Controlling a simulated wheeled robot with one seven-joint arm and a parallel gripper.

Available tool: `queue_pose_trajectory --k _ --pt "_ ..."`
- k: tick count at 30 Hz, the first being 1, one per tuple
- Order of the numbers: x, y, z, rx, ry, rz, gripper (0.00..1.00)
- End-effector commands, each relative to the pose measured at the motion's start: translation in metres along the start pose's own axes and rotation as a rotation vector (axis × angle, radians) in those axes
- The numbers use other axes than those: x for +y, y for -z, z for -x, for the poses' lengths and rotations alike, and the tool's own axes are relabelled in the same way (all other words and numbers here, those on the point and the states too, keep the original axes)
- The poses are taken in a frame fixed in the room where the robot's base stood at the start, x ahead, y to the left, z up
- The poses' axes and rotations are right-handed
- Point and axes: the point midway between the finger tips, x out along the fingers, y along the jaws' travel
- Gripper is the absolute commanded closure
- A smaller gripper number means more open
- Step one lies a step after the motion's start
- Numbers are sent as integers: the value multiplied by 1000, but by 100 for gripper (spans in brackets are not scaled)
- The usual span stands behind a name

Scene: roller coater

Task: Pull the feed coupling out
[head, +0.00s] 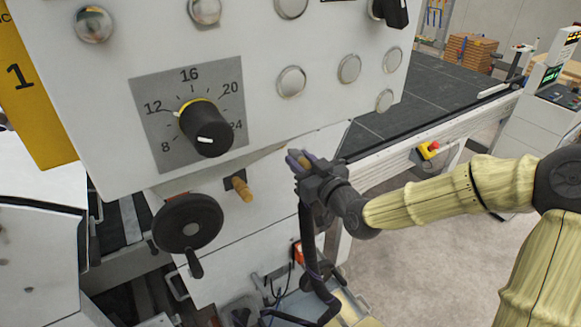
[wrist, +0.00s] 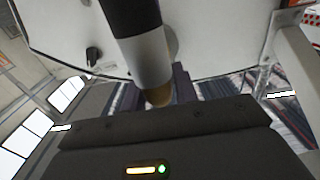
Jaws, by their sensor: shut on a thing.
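My gripper (head: 302,160) is shut on the feed coupling (head: 305,162), of which a small brass-coloured part shows between the fingers in the head view. A black hose (head: 309,235) hangs down from just below the gripper. In the wrist view the coupling (wrist: 158,97) shows as a brass end between the dark fingers, with a pale grey sleeve and a black section beyond it. A brass-coloured stub (head: 240,189) on a dark plate sticks out of the machine's white front, left of the gripper and apart from it. The fingers partly hide the coupling.
A white panel (head: 330,40) with a black dial (head: 206,133) and several round buttons overhangs to the upper left. A black handwheel (head: 188,222) sits left of the stub. A conveyor bed (head: 430,88) lies behind. Open floor (head: 430,260) is on the right.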

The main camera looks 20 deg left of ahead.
Motion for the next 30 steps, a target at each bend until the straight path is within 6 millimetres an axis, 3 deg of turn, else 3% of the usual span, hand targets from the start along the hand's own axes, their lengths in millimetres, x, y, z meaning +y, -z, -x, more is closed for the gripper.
queue_pose_trajectory --k 20,30 --pt "0 1 10 2 1 1 100" --pt "0 1 26 0 1 0 100"
